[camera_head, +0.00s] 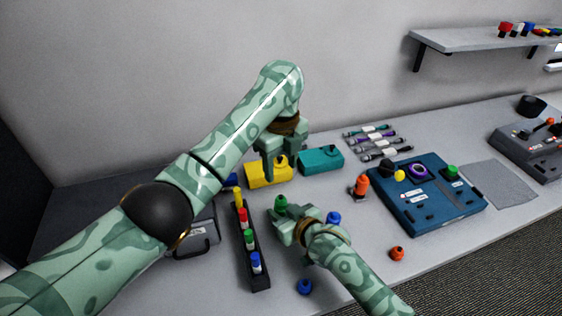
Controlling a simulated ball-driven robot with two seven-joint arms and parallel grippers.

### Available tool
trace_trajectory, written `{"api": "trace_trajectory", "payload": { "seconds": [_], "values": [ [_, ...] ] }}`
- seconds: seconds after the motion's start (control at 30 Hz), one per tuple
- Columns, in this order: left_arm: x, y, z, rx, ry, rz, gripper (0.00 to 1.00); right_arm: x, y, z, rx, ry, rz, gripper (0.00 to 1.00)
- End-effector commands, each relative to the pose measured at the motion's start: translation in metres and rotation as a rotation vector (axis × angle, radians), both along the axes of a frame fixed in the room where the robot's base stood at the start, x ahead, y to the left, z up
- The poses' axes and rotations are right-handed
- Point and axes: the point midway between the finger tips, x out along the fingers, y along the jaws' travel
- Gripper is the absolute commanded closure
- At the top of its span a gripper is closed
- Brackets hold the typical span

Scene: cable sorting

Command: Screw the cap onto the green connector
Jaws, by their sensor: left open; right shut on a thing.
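My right gripper (286,218) is low over the table in the middle and shut on a green piece (281,202), shaped like the loose caps. Its lower part is hidden by the fingers. My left gripper (271,172) is open and points down, above and slightly left of the green piece, in front of the yellow box. It appears apart from the piece. A green-and-white connector (249,239) stands in the black rack (261,281), between a red and a blue one. I cannot tell which green part is the task's connector.
A yellow box (255,176) and a teal box (322,161) stand behind the grippers. A blue panel (431,207), an orange connector (361,187), and loose orange (397,254) and blue (305,287) caps are near. Cables (380,142) lie behind.

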Motion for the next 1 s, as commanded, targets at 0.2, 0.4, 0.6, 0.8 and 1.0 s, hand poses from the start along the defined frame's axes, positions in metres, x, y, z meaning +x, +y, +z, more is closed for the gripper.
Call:
{"api": "trace_trajectory", "payload": {
  "seconds": [0.2,0.4,0.6,0.8,1.0],
  "values": [
    [0.000,0.000,0.006,-0.001,0.001,-0.001,0.47,0.000,0.000,-0.001,-0.001,0.001,0.000,1.00],
    [0.000,0.000,0.005,0.000,0.000,-0.001,0.47,0.000,0.000,-0.001,-0.001,0.001,0.000,0.55],
    [0.000,0.000,0.005,0.000,0.000,-0.001,0.47,0.000,0.000,0.000,-0.001,0.001,0.000,0.44],
    [0.000,0.000,0.008,0.000,-0.001,-0.001,0.47,-0.003,-0.002,0.002,0.000,0.000,-0.001,0.44],
    [-0.001,0.000,0.028,0.000,-0.009,-0.001,0.47,-0.026,-0.019,0.016,-0.003,-0.001,0.000,0.44]
  ]
}}
